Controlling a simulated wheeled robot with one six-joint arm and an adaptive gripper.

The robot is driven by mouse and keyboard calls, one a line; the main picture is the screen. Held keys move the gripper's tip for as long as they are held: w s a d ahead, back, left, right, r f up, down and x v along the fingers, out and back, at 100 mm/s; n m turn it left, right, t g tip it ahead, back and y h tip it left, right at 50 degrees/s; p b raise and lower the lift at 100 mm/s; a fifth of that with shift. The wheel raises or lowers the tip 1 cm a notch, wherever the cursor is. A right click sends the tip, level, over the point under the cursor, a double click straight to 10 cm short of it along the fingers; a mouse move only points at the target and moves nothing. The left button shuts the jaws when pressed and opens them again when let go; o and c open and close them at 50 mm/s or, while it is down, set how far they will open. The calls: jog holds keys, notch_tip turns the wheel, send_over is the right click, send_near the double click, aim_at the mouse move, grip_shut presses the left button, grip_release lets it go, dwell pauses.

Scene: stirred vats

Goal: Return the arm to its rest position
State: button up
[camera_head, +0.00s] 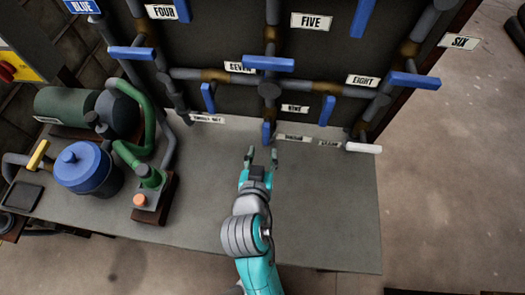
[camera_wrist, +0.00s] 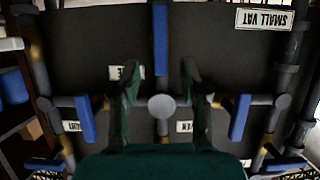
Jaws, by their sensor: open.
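My gripper (camera_head: 261,158) is open and empty in the head view, at the end of my teal arm. It is over the grey bench top (camera_head: 330,220), just in front of a blue valve handle (camera_head: 266,133) on the pipe rack. In the wrist view my gripper (camera_wrist: 160,80) shows two dark green fingers spread apart with nothing between them. A vertical blue handle (camera_wrist: 161,40) and a grey pipe joint (camera_wrist: 162,106) appear beyond the fingers. Whether the fingers touch any pipe cannot be told.
Pipes with blue handles and labels such as the EIGHT sign (camera_head: 362,81) stand behind. A blue pot (camera_head: 86,168), a green tank (camera_head: 65,107) and a green pump (camera_head: 148,178) are on the left. The bench's right front is clear.

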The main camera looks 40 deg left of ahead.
dwell(0.4)
jog(key=s+d+f+m+t+h, duration=0.15)
jog(key=d+f, duration=0.25)
jog(key=d, duration=0.8)
jog(key=s+d+f+n+g, duration=0.1)
jog(key=s+d+f, duration=0.25)
jog(key=d, duration=0.85)
jog(key=s+d+r+m+t+h, duration=0.1)
jog(key=s+d+r+m+h, duration=0.1)
jog(key=s+d, duration=0.6)
jog(key=s+d+r+m+t+h, duration=0.2)
jog(key=s+d+r+m+h, duration=0.1)
jog(key=s+d, duration=0.4)
jog(key=shift+s+d+r+m, duration=0.4)
jog(key=shift+s+r, duration=0.35)
jog(key=shift+s, duration=0.3)
jog(key=shift+h, duration=0.25)
